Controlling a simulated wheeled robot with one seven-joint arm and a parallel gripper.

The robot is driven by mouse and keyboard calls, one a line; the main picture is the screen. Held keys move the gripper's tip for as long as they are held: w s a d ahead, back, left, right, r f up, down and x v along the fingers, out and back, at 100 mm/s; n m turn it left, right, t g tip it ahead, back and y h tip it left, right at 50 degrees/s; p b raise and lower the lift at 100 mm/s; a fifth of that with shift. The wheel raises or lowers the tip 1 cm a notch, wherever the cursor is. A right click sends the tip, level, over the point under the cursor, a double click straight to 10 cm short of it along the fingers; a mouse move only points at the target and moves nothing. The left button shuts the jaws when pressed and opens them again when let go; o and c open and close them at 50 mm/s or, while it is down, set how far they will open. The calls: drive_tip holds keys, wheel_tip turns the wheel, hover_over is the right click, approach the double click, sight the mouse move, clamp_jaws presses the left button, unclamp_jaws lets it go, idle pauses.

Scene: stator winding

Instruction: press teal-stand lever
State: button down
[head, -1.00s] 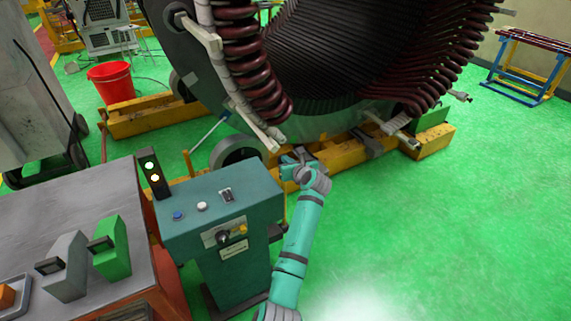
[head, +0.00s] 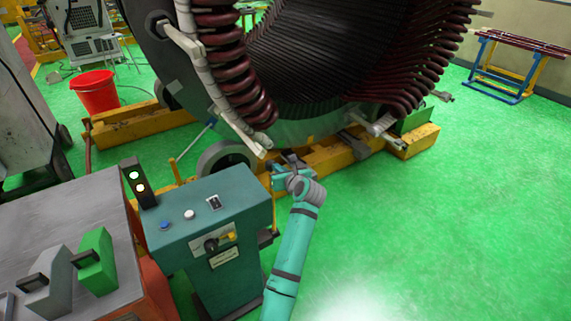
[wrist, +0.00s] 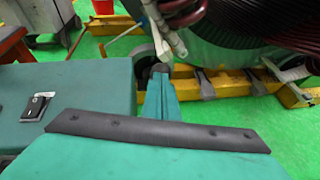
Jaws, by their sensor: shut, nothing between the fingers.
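The teal stand (head: 222,280) stands at lower centre in the head view. Its top holds a small black lever-like switch on a light plate (head: 214,202), a white button and a blue button. A black knob (head: 210,245) and a yellow part sit on its front. My gripper (head: 280,168) is shut and empty, just beyond and right of the stand's far right corner, apart from the switch. In the wrist view the shut fingers (wrist: 160,95) point forward, and the switch (wrist: 36,105) lies to their left on the stand top (wrist: 85,85). The front knob is hidden there.
The large stator (head: 330,70) with dark red coils rises behind my gripper on yellow beams (head: 418,140). A grey-topped bench (head: 70,220) with a green box (head: 97,262) adjoins the stand on the left. A red bucket (head: 97,92) stands farther back. Green floor is clear on the right.

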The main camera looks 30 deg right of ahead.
drive_tip(key=s+a+r, duration=0.1)
drive_tip(key=s+r, duration=0.4)
drive_tip(key=r, duration=0.2)
drive_tip(key=shift+r, duration=0.1)
